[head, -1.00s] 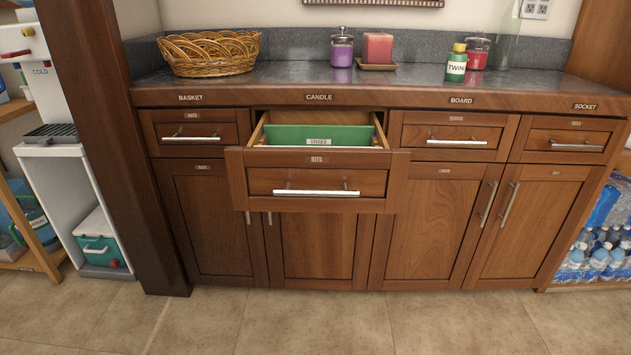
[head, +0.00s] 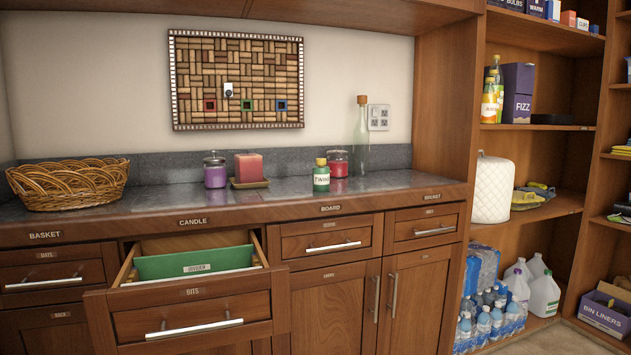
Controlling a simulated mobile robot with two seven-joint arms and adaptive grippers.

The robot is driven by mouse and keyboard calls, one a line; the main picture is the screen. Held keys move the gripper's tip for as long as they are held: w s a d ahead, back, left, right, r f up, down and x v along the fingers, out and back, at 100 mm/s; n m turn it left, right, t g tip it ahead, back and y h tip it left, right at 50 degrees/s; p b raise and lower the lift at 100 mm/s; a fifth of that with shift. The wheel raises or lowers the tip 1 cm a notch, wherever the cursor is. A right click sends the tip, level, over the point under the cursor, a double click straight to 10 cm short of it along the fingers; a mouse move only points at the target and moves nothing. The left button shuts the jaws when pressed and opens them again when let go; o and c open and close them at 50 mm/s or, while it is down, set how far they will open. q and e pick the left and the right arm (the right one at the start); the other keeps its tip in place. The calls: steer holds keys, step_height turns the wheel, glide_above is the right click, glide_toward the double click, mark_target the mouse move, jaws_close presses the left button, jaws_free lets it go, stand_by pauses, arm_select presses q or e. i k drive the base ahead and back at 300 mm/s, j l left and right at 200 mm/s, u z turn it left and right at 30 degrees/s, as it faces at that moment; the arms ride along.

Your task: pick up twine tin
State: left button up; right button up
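The twine tin (head: 321,176) is a small green container with a white label and a gold-coloured lid. It stands upright on the dark stone counter (head: 396,181), near its front right part. It is in front of a red candle jar (head: 338,160) and to the right of a pink candle on a tray. Neither of my grippers shows in the head view.
An open drawer (head: 190,318) with a green divider (head: 194,262) juts out below the counter. A wicker basket (head: 68,184), a purple jar (head: 215,173), a pink candle (head: 249,167) and a clear bottle (head: 362,140) stand on the counter. Shelves (head: 543,127) are at right.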

mark_target(321, 175)
steer(key=i+l, duration=0.8)
